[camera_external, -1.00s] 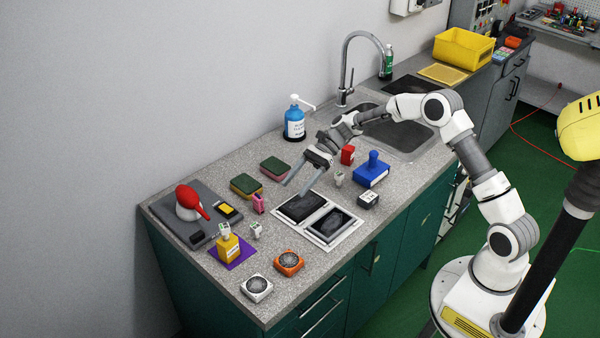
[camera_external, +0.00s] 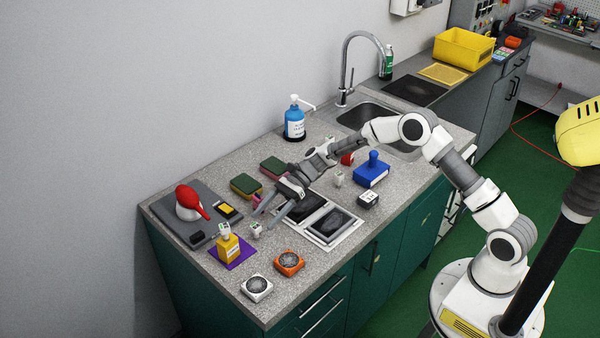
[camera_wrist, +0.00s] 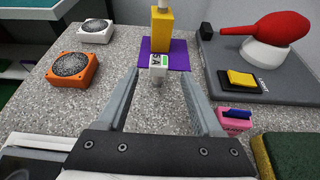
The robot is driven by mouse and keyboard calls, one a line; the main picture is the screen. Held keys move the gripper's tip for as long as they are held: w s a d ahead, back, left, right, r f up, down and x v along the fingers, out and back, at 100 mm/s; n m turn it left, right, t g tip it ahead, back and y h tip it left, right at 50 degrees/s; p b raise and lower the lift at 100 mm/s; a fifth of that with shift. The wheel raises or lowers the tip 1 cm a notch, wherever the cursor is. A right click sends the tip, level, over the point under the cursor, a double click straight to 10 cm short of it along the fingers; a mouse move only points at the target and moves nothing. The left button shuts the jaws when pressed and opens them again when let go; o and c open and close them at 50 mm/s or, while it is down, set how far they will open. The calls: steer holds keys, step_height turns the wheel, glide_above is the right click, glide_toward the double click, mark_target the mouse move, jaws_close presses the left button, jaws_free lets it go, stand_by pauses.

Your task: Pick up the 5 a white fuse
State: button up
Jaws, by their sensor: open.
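A small white fuse (camera_wrist: 158,66) with a green-edged top and a "5A" label stands on the speckled counter, at the near edge of the purple mat in the wrist view. In the external view the fuse (camera_external: 256,230) is just in front of my fingertips. My gripper (camera_external: 265,220) is open and empty, low over the counter and pointing at the fuse. In the wrist view my gripper (camera_wrist: 160,80) has one finger left and one right of the line to the fuse. I cannot tell whether the tips reach around it.
A yellow block (camera_external: 228,248) with a white-topped piece stands on the purple mat (camera_external: 242,259) just behind the fuse. A pink item (camera_wrist: 234,121) is close to the right finger. Orange (camera_external: 289,262) and white (camera_external: 257,288) fans stand nearby. Another white fuse-like piece (camera_external: 338,179) stands farther right.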

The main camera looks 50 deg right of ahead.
mark_target(259, 225)
steer(key=x, duration=0.5)
steer(key=shift+s, duration=0.1)
steer(key=shift+r, duration=0.1)
jaws_close()
